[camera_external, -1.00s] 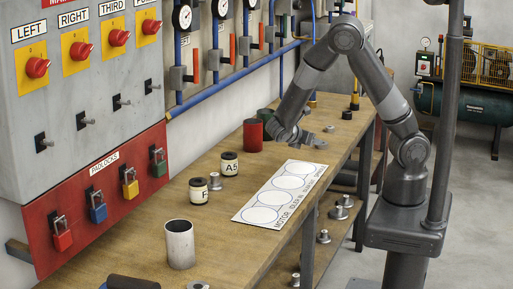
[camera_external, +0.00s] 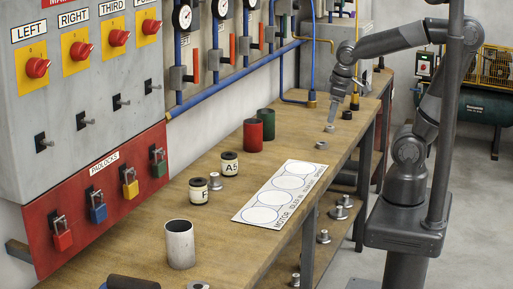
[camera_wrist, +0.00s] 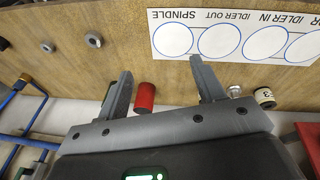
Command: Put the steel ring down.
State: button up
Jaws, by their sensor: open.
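My gripper (camera_external: 342,108) is open above the far part of the bench, fingers pointing down; in the wrist view its two fingers (camera_wrist: 161,68) are apart with nothing between them. Several small rings lie on the bench. One grey ring (camera_external: 321,145) is nearest the white sheet, and it also shows in the wrist view (camera_wrist: 93,40). A second grey ring (camera_external: 329,128) lies farther back, also in the wrist view (camera_wrist: 47,47). A dark ring (camera_external: 347,114) is beyond it. I cannot tell for sure which is the steel ring.
A white sheet with printed circles (camera_external: 285,193) lies along the front edge, its circles empty. A red cylinder (camera_external: 253,135), a green cylinder (camera_external: 266,124), labelled spools (camera_external: 199,190) and a grey tube (camera_external: 180,245) stand on the bench (camera_external: 235,240). Blue pipes (camera_external: 240,72) run along the wall.

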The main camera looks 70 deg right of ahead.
jog(key=s+a+r+t, duration=0.1)
jog(key=s+r+m+t, duration=0.1)
jog(key=r, duration=0.1)
jog(key=s+a+r+m+y, duration=0.1)
jog(key=shift+a+r+t, duration=0.15)
jog(key=shift+a+t, duration=0.2)
jog(key=shift+t, duration=0.05)
dwell(1.0)
